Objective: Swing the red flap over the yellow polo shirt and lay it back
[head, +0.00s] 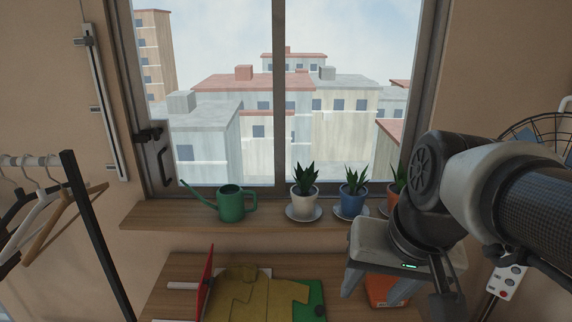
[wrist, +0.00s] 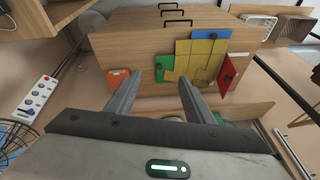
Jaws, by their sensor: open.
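The red flap (head: 207,278) stands raised at the shirt's left edge in the head view, seen nearly edge-on. In the wrist view the red flap (wrist: 227,74) is to the right of the shirt and has a dark knob. A green flap (head: 311,296) is at the shirt's other side. My gripper (wrist: 158,80) is open and empty, to the right of the shirt in the head view and apart from the red flap.
An orange box (wrist: 118,81) is beside the board, near my gripper. A green watering can (head: 230,202) and potted plants (head: 304,191) stand on the windowsill. A clothes rack (head: 92,230) with hangers is at left. A power strip (wrist: 38,95) shows in the wrist view.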

